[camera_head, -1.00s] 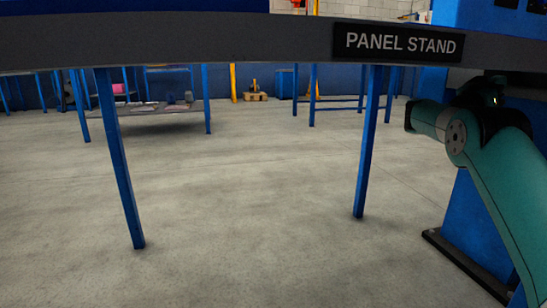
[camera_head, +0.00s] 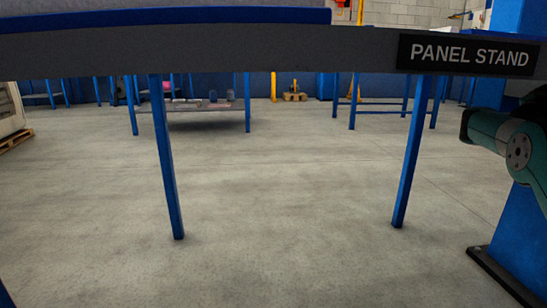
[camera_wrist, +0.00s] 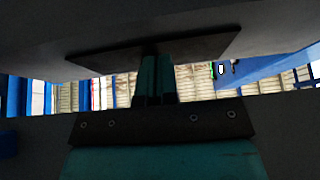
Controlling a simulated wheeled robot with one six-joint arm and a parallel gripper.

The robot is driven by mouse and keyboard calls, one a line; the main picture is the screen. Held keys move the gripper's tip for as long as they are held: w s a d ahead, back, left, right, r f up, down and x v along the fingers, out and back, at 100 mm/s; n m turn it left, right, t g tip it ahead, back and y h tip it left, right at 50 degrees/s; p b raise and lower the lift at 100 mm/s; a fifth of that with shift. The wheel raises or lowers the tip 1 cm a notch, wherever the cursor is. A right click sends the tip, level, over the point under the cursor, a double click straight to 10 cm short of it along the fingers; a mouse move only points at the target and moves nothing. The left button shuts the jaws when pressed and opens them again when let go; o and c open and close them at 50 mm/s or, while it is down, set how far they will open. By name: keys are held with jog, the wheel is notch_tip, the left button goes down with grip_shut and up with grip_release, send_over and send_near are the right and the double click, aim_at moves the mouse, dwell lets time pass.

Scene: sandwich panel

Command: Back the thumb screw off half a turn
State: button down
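In the wrist view, my gripper (camera_wrist: 159,82) points up the picture with its two teal fingers close together. The fingertips reach a dark stub at the middle of a dark flat plate (camera_wrist: 205,52) under a grey surface. I cannot make out the thumb screw; the fingers and shadow may hide it. I cannot tell whether the fingers close on anything. In the head view, the panel stand's dark edge (camera_head: 220,52) crosses the top, with a PANEL STAND sign (camera_head: 467,55). My gripper is not in that view; only part of my arm shows at the right.
A blue slab edge (camera_head: 160,17) lies on the stand. Blue legs (camera_head: 166,160) stand under it. A blue post with a dark foot (camera_head: 500,272) is at the right. Another blue table (camera_head: 190,106) and a pallet load (camera_head: 9,112) stand farther off. The floor between is clear.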

jog(key=shift+s+d+f+b, duration=0.1)
jog(key=shift+s+d+b, duration=0.1)
jog(key=shift+s+b, duration=0.35)
jog(key=shift+s+d+f+b, duration=0.15)
jog(key=shift+s+b, duration=0.15)
jog(key=shift+b, duration=0.4)
jog(key=shift+s+r+b, duration=0.25)
jog(key=shift+s+b, duration=0.1)
jog(key=shift+b, duration=0.25)
jog(key=shift+s+r+g, duration=0.3)
jog(key=shift+r+g, duration=0.05)
jog(key=shift+g, duration=0.05)
jog(key=shift+f+b, duration=0.2)
jog(key=shift+b, duration=0.25)
jog(key=a+b, duration=0.1)
jog(key=a, duration=0.5)
jog(key=shift+a+f, duration=0.15)
jog(key=shift+f, duration=0.3)
